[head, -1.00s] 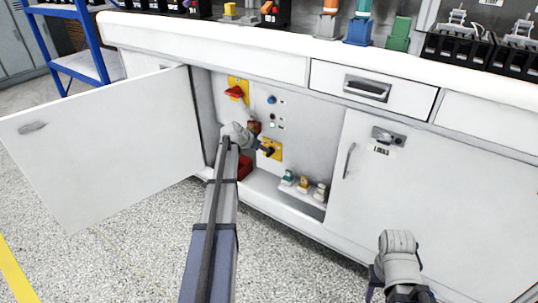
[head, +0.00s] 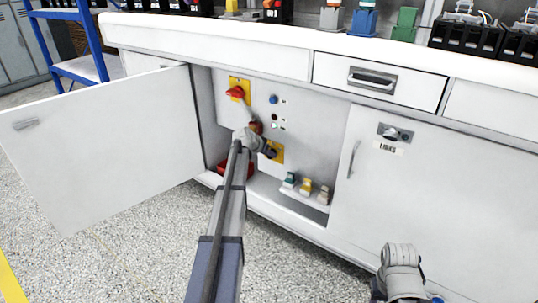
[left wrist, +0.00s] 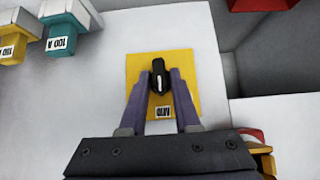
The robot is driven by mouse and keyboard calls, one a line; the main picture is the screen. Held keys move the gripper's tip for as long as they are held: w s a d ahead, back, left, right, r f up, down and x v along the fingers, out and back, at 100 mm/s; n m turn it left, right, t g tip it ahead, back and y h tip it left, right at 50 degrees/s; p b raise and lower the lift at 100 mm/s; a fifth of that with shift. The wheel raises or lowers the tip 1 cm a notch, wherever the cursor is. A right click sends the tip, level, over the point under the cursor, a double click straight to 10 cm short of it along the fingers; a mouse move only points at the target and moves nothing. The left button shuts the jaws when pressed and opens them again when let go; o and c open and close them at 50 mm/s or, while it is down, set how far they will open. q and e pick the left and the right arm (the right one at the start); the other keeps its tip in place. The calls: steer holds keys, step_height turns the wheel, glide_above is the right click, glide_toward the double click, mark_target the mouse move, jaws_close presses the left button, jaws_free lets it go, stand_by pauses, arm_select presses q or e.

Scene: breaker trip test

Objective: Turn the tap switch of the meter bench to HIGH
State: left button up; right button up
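The tap switch is a black knob (left wrist: 159,76) with a white line, on a yellow plate (left wrist: 190,62) inside the open cabinet of the meter bench. An upside-down label on the plate (left wrist: 163,112) appears to read MID. The yellow plate also shows in the head view (head: 278,147). My left gripper (left wrist: 160,72) has its fingers on both sides of the knob, with no clear gap, and appears shut on it. It also shows in the head view (head: 268,151). My right gripper (head: 400,285) is low at the right; its fingertips are hidden.
A red handle (head: 236,92) sits above on another yellow plate. Several coloured plugs (head: 306,187) stand on the cabinet's lower ledge. The open door (head: 95,140) is on the left and a closed door (head: 440,200) on the right.

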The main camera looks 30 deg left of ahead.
arm_select(q)
jaws_close()
stand_by(0.4)
steer(key=shift+s+d+f+m+y+b, duration=0.15)
steer(key=shift+m+y+b, duration=0.15)
steer(key=shift+y, duration=0.2)
steer(key=shift+w+d+m+y+b, duration=0.1)
steer(key=shift+d+m+y+b, duration=0.05)
steer(key=shift+m+y, duration=0.3)
steer(key=shift+d+f+m+t+y+b, duration=0.1)
steer(key=shift+m+t+y+b, duration=0.3)
steer(key=shift+m+y+b, duration=0.7)
steer(key=shift+d+f+m+t+y+b, duration=0.1)
steer(key=shift+m+t+y+b, duration=0.3)
steer(key=shift+y+b, duration=1.2)
steer(key=shift+r, duration=0.1)
